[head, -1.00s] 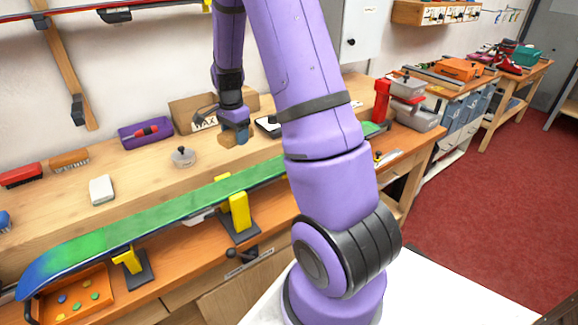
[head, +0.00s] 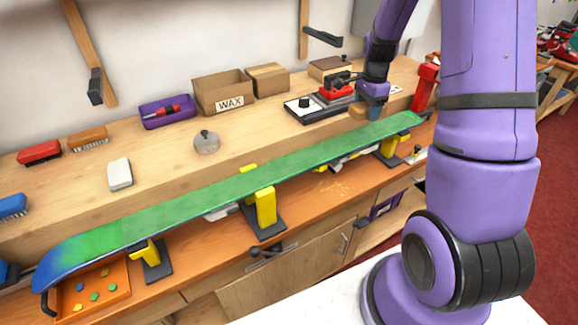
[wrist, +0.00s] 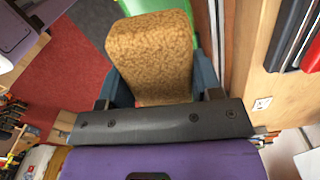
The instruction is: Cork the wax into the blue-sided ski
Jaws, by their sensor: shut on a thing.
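The ski (head: 200,196) lies base up along the bench, with a green base, a blue edge and a curved blue tip at left. Yellow vises (head: 264,206) hold it. My gripper (head: 374,97) is shut on a tan cork block (head: 357,111), near the right end of the ski. In the wrist view the cork (wrist: 150,55) sits between the blue fingers of my gripper (wrist: 158,80), with the green ski (wrist: 178,28) behind it. I cannot tell whether the cork touches the ski.
A red iron (head: 336,90) and a dark-topped plate (head: 303,107) are behind the cork. A WAX box (head: 223,93), purple tray (head: 166,112), round-lidded jar (head: 206,142), white block (head: 120,174) and brushes (head: 40,152) stand on the back shelf. An orange tray (head: 97,290) is below the tip.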

